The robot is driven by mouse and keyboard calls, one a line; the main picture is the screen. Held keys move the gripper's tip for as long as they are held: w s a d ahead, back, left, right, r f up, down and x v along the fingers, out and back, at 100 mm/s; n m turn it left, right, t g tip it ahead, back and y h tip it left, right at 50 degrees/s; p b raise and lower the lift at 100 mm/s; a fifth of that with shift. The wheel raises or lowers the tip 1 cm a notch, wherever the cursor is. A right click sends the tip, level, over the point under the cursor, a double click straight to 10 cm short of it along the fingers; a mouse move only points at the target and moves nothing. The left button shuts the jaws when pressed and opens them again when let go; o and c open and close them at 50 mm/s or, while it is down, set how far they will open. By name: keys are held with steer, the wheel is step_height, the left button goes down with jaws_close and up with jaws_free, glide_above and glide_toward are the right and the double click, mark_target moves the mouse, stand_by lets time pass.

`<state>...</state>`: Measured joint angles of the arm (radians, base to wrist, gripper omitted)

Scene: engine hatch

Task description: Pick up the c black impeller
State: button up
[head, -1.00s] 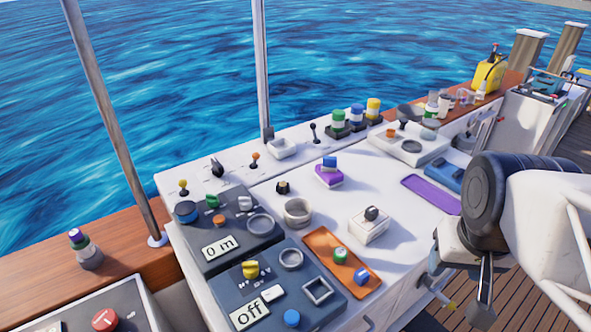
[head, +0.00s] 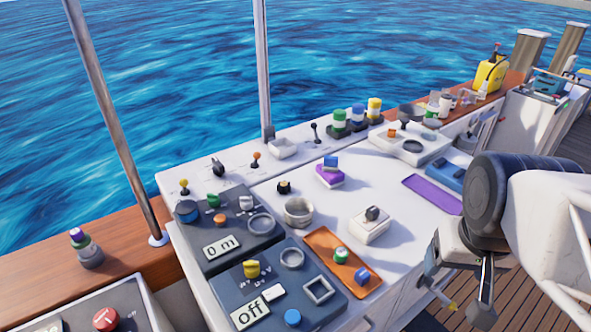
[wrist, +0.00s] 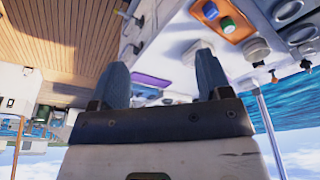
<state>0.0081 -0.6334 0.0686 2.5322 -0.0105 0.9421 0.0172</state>
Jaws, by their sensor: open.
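A small black piece (head: 284,187) with a little yellow on it lies on the white worktop, left of centre in the head view. It looks like the black impeller, but it is too small to be sure. A dark knob-like part (head: 372,213) sits on a white box (head: 369,229) and is another black piece. My gripper shows in the wrist view (wrist: 163,78), with two blue-grey fingers spread apart and nothing between them. In the head view my arm is at the right, beyond the worktop's edge and well away from the small black piece.
A grey-white round cup (head: 298,212) stands close to the small black piece. An orange tray (head: 326,243) holds a green and a blue part. Dark control panels (head: 285,274) lie at the front left. A purple block (head: 329,178) and purple tray (head: 432,194) lie farther back.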

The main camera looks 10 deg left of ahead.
steer(key=shift+o, duration=0.4)
steer(key=shift+w, duration=0.1)
steer(key=w+a+f+m+g+y, duration=0.2)
steer(key=w+a+m+y, duration=0.2)
steer(key=w+a, duration=0.5)
steer(key=w+a+f+m+g+y, duration=0.2)
steer(key=w+a+f+m+y, duration=0.15)
steer(key=w, duration=0.95)
steer(key=m+y, duration=0.6)
steer(key=m, duration=0.4)
glide_toward(288, 184)
steer(key=shift+s+d+r+n, duration=0.15)
steer(key=shift+d+r+n, duration=0.1)
steer(key=shift+d, duration=0.4)
steer(key=shift+x, duration=3.4)
steer(key=shift+a+f, duration=0.1)
steer(key=shift+a, duration=0.05)
